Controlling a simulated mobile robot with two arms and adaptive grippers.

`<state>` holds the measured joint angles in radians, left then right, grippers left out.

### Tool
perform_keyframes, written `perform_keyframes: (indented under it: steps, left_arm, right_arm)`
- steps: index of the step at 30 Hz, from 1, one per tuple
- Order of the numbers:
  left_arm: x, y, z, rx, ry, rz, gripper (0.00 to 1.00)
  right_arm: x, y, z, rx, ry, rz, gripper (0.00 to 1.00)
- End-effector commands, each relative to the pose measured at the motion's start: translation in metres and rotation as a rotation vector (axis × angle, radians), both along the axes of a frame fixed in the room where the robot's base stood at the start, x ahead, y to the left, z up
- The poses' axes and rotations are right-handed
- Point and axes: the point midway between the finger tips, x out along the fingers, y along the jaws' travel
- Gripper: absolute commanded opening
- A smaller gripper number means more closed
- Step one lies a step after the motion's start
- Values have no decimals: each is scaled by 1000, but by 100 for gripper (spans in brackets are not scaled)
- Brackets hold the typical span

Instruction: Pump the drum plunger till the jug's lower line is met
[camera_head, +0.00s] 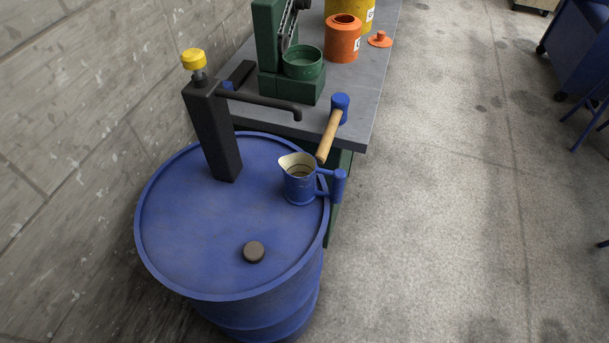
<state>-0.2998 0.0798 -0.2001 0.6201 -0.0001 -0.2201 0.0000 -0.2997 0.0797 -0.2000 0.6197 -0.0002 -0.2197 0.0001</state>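The blue drum (190,245) stands against the wall at the left. A black pump column (215,135) rises from its lid, with a yellow plunger knob (193,59) on a short stem on top. A dark spout (265,102) runs to the right from the column and bends down at its end. The blue jug (298,188) stands upright on the lid's right side, its handle to the right. Its cream inside shows dark line marks; I cannot tell the liquid level. The spout's end is above and behind the jug in the picture. Neither gripper shows.
A grey workbench (365,75) behind the drum holds a blue-headed mallet (329,135), a green press with a green bowl (303,63), an orange can (343,40) and its lid (380,39). A dark cap (254,252) is on the drum lid.

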Motion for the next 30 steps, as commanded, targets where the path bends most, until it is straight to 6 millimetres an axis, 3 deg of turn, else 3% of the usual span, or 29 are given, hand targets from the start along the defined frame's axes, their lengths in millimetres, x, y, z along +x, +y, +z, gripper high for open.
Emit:
perform_keyframes:
  steps: [16, 30]
  left_arm:
    - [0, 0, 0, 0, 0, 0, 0]
    - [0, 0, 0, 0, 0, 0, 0]
  right_arm:
    - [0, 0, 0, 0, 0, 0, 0]
    - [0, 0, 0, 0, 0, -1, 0]
